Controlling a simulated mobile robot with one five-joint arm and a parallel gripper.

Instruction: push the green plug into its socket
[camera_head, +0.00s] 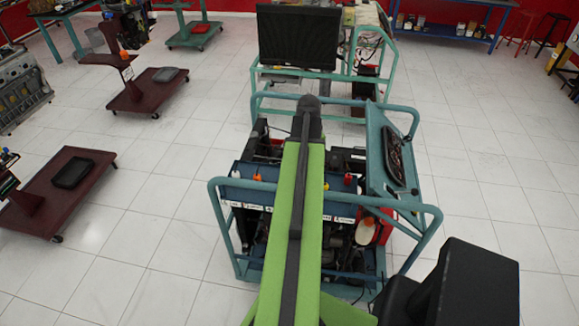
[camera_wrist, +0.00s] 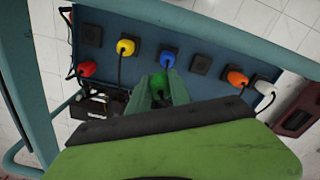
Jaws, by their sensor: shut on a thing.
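The green plug (camera_wrist: 160,82) is between the fingertips of my gripper (camera_wrist: 160,88) in the wrist view. My gripper is shut on it, and the plug is in front of the blue panel (camera_wrist: 148,70). Two bare black square sockets show on the panel, one at the upper left (camera_wrist: 91,35) and one right of centre (camera_wrist: 201,64). Which one belongs to the green plug cannot be told. In the head view my arm hides the gripper and the green plug; the panel (camera_head: 229,188) shows to either side of the arm.
Yellow (camera_wrist: 125,47), blue (camera_wrist: 169,55), red (camera_wrist: 87,69), orange (camera_wrist: 236,78) and white (camera_wrist: 264,87) plugs with cables stand along the panel close to my gripper. The trainer's teal tube frame (camera_head: 428,210) surrounds the engine. A black monitor (camera_head: 298,37) stands behind.

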